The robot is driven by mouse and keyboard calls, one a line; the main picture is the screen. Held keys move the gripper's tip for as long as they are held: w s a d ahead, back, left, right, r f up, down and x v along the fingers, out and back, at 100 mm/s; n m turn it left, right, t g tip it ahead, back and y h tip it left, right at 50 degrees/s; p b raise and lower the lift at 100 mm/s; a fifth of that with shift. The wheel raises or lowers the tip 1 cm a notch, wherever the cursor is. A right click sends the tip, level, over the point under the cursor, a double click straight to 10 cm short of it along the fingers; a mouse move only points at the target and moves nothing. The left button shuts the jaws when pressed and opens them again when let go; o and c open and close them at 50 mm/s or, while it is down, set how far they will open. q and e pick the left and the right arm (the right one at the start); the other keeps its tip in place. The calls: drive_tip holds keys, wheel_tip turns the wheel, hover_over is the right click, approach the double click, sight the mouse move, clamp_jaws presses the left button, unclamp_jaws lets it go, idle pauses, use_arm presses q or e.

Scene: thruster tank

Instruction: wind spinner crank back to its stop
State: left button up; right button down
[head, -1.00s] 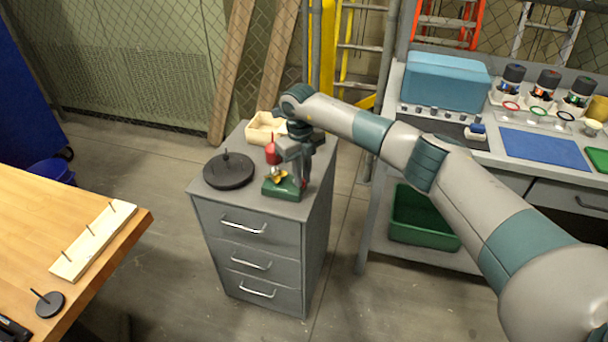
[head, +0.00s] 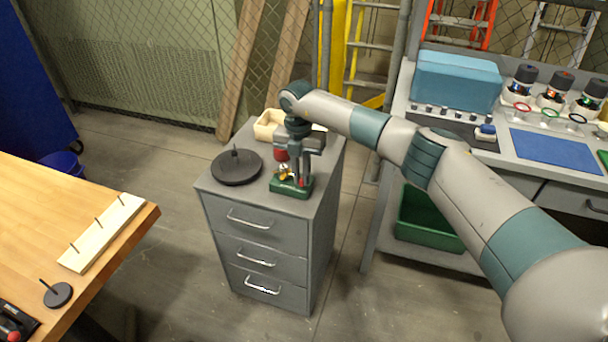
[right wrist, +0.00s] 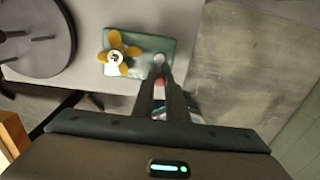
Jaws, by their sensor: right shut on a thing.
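The spinner has a green base (head: 290,187) on top of the grey drawer cabinet, with a yellow propeller (head: 284,173) and a red upper part (head: 281,154). In the right wrist view the yellow propeller (right wrist: 116,54) is left of the fingers, over the green base (right wrist: 150,47). My right gripper (head: 301,176) points down at the spinner's right side. In the right wrist view its fingers (right wrist: 161,84) are close together on the small red crank knob (right wrist: 160,81), which they partly hide. The crank arm is mostly hidden. My left gripper is out of view.
A black round plate with a peg (head: 237,168) stands left of the spinner on the cabinet (head: 255,212). A pale wooden box (head: 268,125) is behind. A wooden table (head: 60,220) is at the left and a grey workbench (head: 430,140) at the right.

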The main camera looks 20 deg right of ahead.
drive_tip(key=shift+w+a+r+m, duration=0.1)
drive_tip(key=shift+w+m, duration=0.05)
drive_tip(key=shift+m, duration=0.35)
drive_tip(key=shift+w+a+m, duration=0.1)
drive_tip(key=shift+m, duration=0.4)
drive_tip(key=c, duration=1.7)
unclamp_jaws()
drive_tip(key=shift+c, duration=0.2)
